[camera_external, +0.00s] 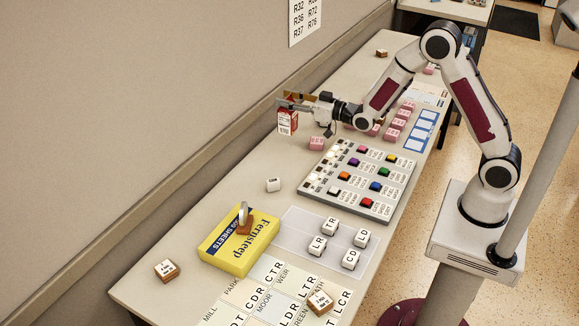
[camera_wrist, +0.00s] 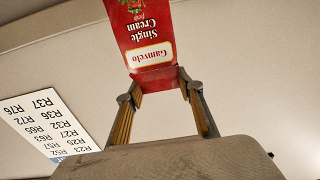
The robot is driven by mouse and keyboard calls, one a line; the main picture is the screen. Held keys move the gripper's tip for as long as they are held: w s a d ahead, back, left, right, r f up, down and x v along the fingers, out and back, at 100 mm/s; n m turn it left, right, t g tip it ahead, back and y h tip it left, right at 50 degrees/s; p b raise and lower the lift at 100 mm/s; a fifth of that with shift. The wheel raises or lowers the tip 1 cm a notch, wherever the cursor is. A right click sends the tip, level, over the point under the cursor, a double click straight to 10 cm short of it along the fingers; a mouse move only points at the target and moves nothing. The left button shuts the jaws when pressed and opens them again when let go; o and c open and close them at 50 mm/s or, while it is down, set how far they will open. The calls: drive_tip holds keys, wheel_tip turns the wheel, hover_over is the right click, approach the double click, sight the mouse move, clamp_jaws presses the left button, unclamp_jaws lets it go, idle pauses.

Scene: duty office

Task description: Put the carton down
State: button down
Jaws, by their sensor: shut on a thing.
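The carton (camera_external: 288,121) is a small red and white box at the wall side of the desk, at my fingertips in the external view. In the wrist view the red carton (camera_wrist: 148,40) reads "Gamvelo Single Cream", with its lettering upside down. My gripper (camera_external: 291,103) is shut on it, with one finger on each side in the wrist view (camera_wrist: 160,88). In the external view the carton looks upright. I cannot tell whether its bottom touches the desk (camera_external: 200,195).
A panel of coloured buttons (camera_external: 362,178) lies right of the carton, with pink blocks (camera_external: 317,143) close by. A white block (camera_external: 273,184) and a yellow box (camera_external: 238,243) are nearer the camera. The desk between carton and white block is clear. The wall (camera_external: 150,90) runs behind.

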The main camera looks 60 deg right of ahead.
drive_tip(key=r, duration=0.6)
drive_tip(key=shift+a, duration=0.4)
drive_tip(key=s+a+n+g+y, duration=0.25)
drive_tip(key=a+n+y, duration=0.4)
drive_tip(key=a, duration=3.05)
drive_tip(key=s+a+n+g+y, duration=0.1)
drive_tip(key=s+a+y, duration=0.1)
drive_tip(key=s+a, duration=0.35)
drive_tip(key=s+a+g+y, duration=0.1)
drive_tip(key=s+a+y, duration=0.1)
drive_tip(key=a, duration=0.6)
drive_tip(key=s+a+n+g+y, duration=0.1)
drive_tip(key=s+a, duration=0.3)
drive_tip(key=a, duration=0.3)
wheel_tip(320, 180, down, 11)
drive_tip(key=shift+d, duration=0.15)
wheel_tip(320, 180, down, 6)
drive_tip(key=shift+f, duration=0.25)
